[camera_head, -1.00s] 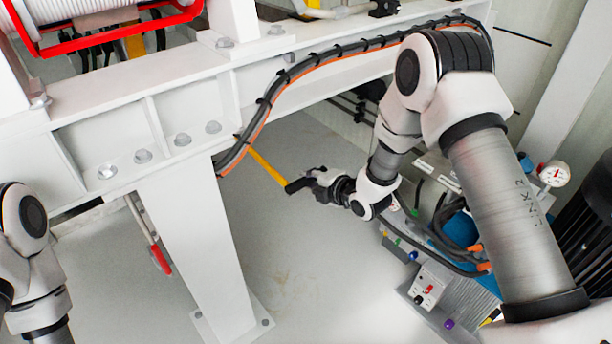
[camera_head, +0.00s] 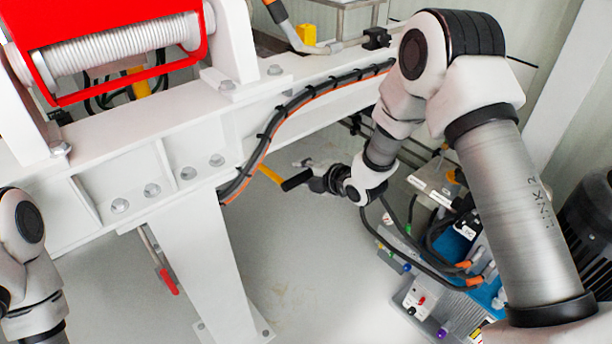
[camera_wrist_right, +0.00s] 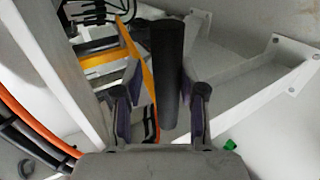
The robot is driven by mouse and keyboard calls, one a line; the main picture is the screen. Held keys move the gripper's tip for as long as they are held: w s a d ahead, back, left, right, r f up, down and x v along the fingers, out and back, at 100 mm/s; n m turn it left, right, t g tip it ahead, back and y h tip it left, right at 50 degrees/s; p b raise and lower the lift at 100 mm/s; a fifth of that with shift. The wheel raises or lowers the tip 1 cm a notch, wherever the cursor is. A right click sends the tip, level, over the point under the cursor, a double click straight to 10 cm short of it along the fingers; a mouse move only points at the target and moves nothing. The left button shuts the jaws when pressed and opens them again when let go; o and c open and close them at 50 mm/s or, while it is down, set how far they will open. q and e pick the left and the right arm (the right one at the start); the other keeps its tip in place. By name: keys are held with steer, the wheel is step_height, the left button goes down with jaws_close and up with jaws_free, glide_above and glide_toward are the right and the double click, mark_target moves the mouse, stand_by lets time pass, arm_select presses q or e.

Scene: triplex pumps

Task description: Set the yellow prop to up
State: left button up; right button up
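The yellow prop (camera_head: 270,173) is a thin yellow bar with a black grip (camera_head: 296,180), under the white beam in the head view. Its upper part is hidden behind the beam and cables. In the right wrist view the yellow bar (camera_wrist_right: 143,72) runs down left of the black grip (camera_wrist_right: 168,75). My right gripper (camera_head: 303,171) is at the black grip. In the wrist view its fingers (camera_wrist_right: 160,100) stand on either side of the grip, with gaps visible on both sides. It is open. My left arm shows at the left edge, but its gripper is outside the view.
The white beam (camera_head: 120,150) and its leg (camera_head: 205,250) stand left of the prop. Black and orange cables (camera_head: 290,105) run along the beam. A red-handled lever (camera_head: 167,280) hangs left of the leg. Blue equipment (camera_head: 452,245) stands right. The floor below the gripper is clear.

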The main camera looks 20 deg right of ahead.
steer(key=shift+o, duration=0.5)
steer(key=shift+r, duration=0.35)
steer(key=shift+f, duration=0.15)
steer(key=shift+s, duration=0.2)
steer(key=v, duration=1.1)
steer(key=shift+s+d, duration=0.15)
steer(key=shift+s, duration=0.15)
